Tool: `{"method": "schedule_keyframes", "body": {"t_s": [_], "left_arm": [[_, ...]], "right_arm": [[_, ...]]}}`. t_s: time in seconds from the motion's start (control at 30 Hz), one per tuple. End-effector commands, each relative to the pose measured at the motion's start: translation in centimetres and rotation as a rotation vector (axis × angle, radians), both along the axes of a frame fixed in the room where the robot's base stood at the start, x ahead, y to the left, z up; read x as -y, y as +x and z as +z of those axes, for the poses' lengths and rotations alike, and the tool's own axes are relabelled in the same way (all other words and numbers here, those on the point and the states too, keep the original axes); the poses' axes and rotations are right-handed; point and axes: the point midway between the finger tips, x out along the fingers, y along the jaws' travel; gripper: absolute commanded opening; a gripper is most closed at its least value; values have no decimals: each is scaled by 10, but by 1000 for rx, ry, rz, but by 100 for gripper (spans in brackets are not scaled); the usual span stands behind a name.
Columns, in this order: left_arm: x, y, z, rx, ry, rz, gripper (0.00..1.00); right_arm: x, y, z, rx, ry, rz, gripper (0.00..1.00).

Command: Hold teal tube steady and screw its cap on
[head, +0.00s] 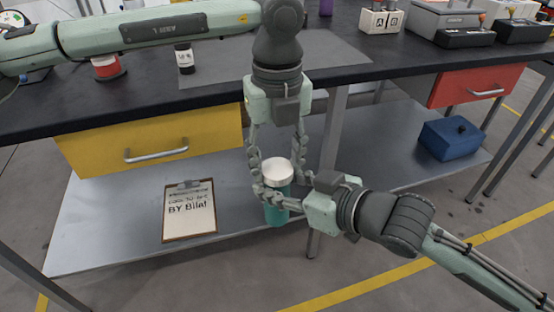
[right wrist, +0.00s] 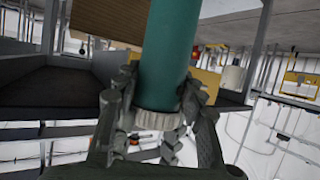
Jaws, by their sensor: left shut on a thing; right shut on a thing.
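The teal tube (head: 277,213) stands upright in mid-air in front of the bench, with the white cap (head: 278,173) on its top end. My left gripper (head: 277,178) reaches down from above, its fingers on both sides of the cap, shut on it. My right gripper (head: 272,195) comes in from the right, shut on the tube just below the cap. In the right wrist view the tube (right wrist: 168,55) runs between my right fingers, and the cap's ribbed rim (right wrist: 158,121) meets its end with no clear gap. How tightly the cap is threaded cannot be told.
The dark bench top (head: 130,105) with a yellow drawer (head: 150,140) and a red drawer (head: 476,87) is behind. A clipboard (head: 189,211) and a blue box (head: 453,138) lie on the lower shelf (head: 110,225). A bench leg (head: 328,165) stands close behind my right gripper.

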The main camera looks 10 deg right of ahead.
Motion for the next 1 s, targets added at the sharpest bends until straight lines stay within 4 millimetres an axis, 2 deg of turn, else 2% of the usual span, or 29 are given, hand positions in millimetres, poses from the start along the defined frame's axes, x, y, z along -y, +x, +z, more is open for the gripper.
{"method": "schedule_keyframes", "body": {"t_s": [0.07,0.17,0.4,0.63,0.67,0.83,1.0], "left_arm": [[0,0,0,0,0,0,12],[0,0,0,0,0,-37,12],[0,0,0,0,1,-279,12],[0,0,0,0,1,-284,12],[0,0,0,0,1,-284,47],[0,0,0,0,1,-283,67],[0,0,0,-1,0,-283,67]], "right_arm": [[0,0,1,3,1,0,0],[0,0,1,3,1,0,0],[0,0,1,3,1,0,0],[0,0,1,3,1,0,0],[0,0,1,3,1,0,0],[0,0,1,3,1,0,0],[0,0,1,3,1,0,0]]}}
